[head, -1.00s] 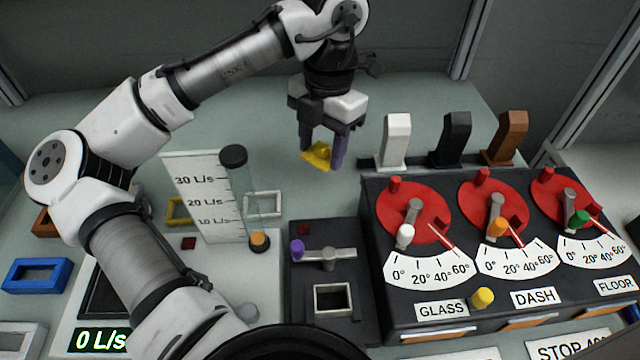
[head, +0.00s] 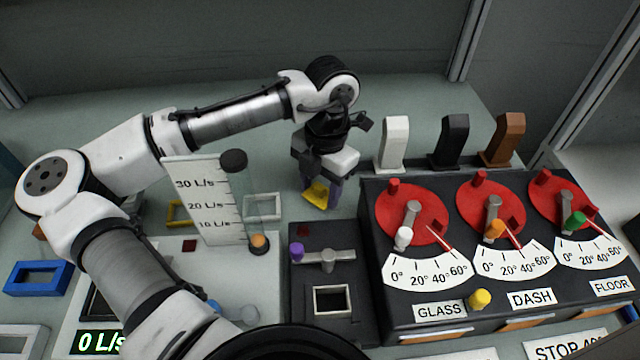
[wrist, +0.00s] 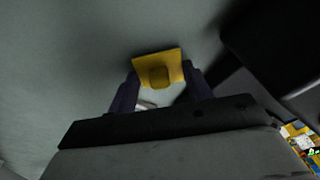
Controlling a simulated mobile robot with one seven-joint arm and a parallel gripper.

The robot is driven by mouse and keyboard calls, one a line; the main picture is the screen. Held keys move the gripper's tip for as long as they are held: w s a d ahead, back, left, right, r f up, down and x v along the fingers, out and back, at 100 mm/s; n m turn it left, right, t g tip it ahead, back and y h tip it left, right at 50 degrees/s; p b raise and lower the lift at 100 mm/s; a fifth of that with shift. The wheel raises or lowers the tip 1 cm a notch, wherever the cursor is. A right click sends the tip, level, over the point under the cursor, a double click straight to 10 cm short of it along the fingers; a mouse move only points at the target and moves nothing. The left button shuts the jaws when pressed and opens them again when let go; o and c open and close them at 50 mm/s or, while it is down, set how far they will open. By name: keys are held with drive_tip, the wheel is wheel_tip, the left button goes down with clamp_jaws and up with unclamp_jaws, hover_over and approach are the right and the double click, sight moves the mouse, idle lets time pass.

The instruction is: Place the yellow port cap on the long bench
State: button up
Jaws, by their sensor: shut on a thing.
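The yellow port cap (head: 317,195) is a small square plate with a raised knob. My gripper (head: 321,186) is shut on it, with a purple finger on each side. In the head view it is low over the grey-green bench (head: 420,98), behind the dark panel and left of the dial box. In the wrist view the cap (wrist: 158,70) sits between the fingertips, with its knob facing the camera. I cannot tell whether the cap touches the bench. The far finger is partly hidden in the head view.
A flow gauge with a clear tube (head: 241,200) stands left of my gripper. The dial box (head: 430,300) with red dials is at right, with white, black and brown levers (head: 392,143) behind it. White (head: 262,207) and blue (head: 38,278) frames lie on the bench.

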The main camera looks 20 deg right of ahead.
drive_tip(key=o, duration=0.9)
drive_tip(key=shift+f, duration=0.1)
drive_tip(key=shift+o, duration=0.2)
wheel_tip(320, 180, up, 12)
drive_tip(key=d, duration=0.1)
drive_tip(key=shift+w+b, duration=0.4)
drive_tip(key=shift+d, duration=0.1)
